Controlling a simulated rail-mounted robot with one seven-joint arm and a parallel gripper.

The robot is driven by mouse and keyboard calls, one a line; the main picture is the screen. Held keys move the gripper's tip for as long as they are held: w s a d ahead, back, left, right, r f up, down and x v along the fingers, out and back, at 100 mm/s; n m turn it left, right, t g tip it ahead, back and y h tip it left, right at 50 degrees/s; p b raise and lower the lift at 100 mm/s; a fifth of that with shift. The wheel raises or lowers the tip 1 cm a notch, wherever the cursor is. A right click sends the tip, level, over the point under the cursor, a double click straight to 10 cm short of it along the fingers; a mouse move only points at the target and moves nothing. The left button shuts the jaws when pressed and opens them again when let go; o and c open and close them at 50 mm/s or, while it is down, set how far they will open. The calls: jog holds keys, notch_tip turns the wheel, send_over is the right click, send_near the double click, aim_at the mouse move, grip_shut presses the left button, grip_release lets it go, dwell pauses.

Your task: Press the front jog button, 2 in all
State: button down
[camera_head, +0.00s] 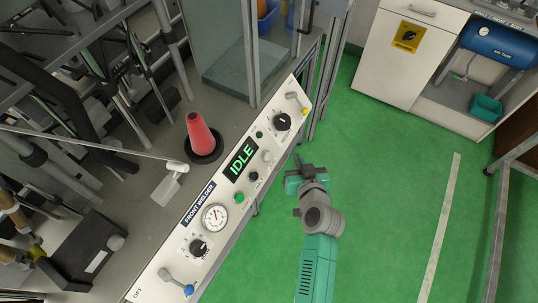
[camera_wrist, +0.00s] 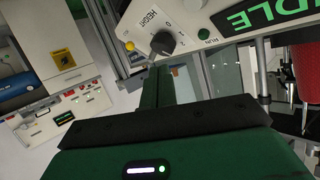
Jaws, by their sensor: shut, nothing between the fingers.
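The front welder panel (camera_head: 226,222) is a white sloping strip with a green IDLE display (camera_head: 240,160). Along it sit a green button (camera_head: 239,198), a pale round button (camera_head: 267,156) and a small dark knob (camera_head: 253,177). I cannot read which one is labelled jog. My gripper (camera_head: 292,184) is right of the panel, apart from it, over the green floor. In the wrist view my gripper (camera_wrist: 168,88) is shut and empty. That view shows the HEIGHT knob (camera_wrist: 162,43) and the green RUN lamp (camera_wrist: 204,34); the panel's lower controls are out of view.
A pressure gauge (camera_head: 215,217), a blue-knobbed lever (camera_head: 188,289) and a yellow-tipped lever (camera_head: 304,110) stand on the panel. A red cone (camera_head: 200,134) is behind it. A white cabinet (camera_head: 404,56) stands back right. Green floor (camera_head: 385,200) is clear to the right.

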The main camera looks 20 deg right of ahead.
aim_at(267, 156)
jog(key=shift+w+a+f+b, duration=0.8)
jog(key=shift+w+a+f, duration=0.4)
jog(key=shift+f, duration=0.15)
jog(key=shift+w+a+f+b, duration=0.8)
jog(key=shift+w+a+f, duration=0.25)
jog(key=shift+w+f, duration=0.25)
jog(key=shift+s+f, duration=0.1)
jog(key=shift+w+a+f+b, duration=0.2)
jog(key=shift+w+f+b, duration=0.05)
jog(key=shift+b, duration=0.1)
jog(key=shift+w+a+f, duration=0.2)
jog(key=shift+a+f, duration=0.05)
jog(key=shift+f, duration=0.05)
dwell(0.7)
jog(key=shift+r, duration=0.1)
jog(key=shift+s+d+r, duration=0.4)
jog(key=shift+s+r, duration=0.05)
jog(key=shift+r, duration=0.05)
